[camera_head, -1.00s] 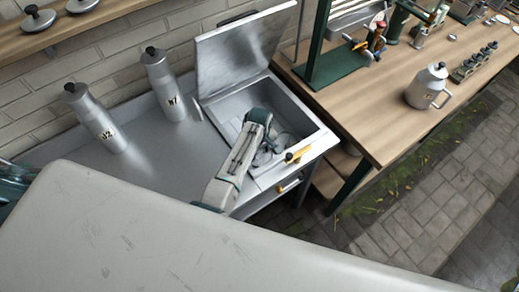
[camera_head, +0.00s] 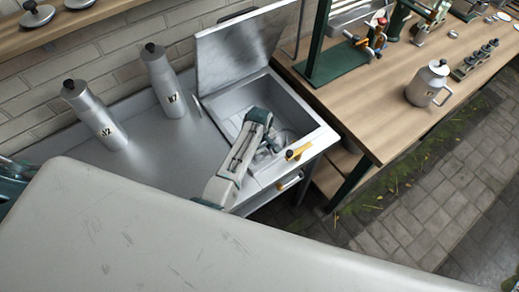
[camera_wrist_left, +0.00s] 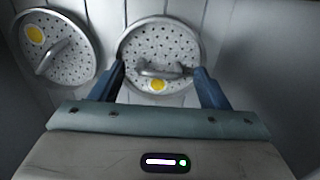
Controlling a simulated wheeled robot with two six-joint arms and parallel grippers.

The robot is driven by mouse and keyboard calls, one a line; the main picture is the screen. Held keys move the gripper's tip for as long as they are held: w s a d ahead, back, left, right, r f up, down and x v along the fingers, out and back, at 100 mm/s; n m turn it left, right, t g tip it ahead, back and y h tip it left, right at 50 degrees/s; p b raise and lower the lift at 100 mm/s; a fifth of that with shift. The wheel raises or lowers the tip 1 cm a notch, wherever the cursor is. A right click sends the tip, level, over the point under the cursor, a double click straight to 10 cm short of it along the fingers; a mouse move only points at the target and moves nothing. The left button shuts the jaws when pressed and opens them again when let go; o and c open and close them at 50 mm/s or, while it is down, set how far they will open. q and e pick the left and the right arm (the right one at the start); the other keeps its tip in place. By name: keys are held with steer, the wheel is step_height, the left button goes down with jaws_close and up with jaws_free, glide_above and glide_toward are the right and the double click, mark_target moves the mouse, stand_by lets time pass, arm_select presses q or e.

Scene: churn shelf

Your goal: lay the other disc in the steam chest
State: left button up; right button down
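The steam chest (camera_head: 297,105) is an open metal box at the counter's right end, its lid (camera_head: 240,50) raised. My left gripper (camera_head: 272,146) reaches down inside it. In the left wrist view, two round perforated discs with yellow dots lie side by side on the chest floor. The left disc (camera_wrist_left: 75,62) is clear of the gripper. The right disc (camera_wrist_left: 160,38) is under my left gripper (camera_wrist_left: 160,73), whose fingers stand apart at either end of its bar handle with small gaps showing. In the head view the arm largely hides the discs.
Two metal canisters (camera_head: 97,115) and (camera_head: 166,82) stand on the counter left of the chest. A yellow handle (camera_head: 299,152) is at the chest's front edge. A wooden bench (camera_head: 375,100) with a lidded jug (camera_head: 427,84) is to the right. Lidded discs (camera_head: 37,14) sit on the upper shelf.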

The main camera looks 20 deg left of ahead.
mark_target(260, 152)
arm_select(q)
steer(key=shift+r, duration=0.2)
step_height(260, 152, up, 13)
steer(key=b, duration=0.2)
stand_by(0.4)
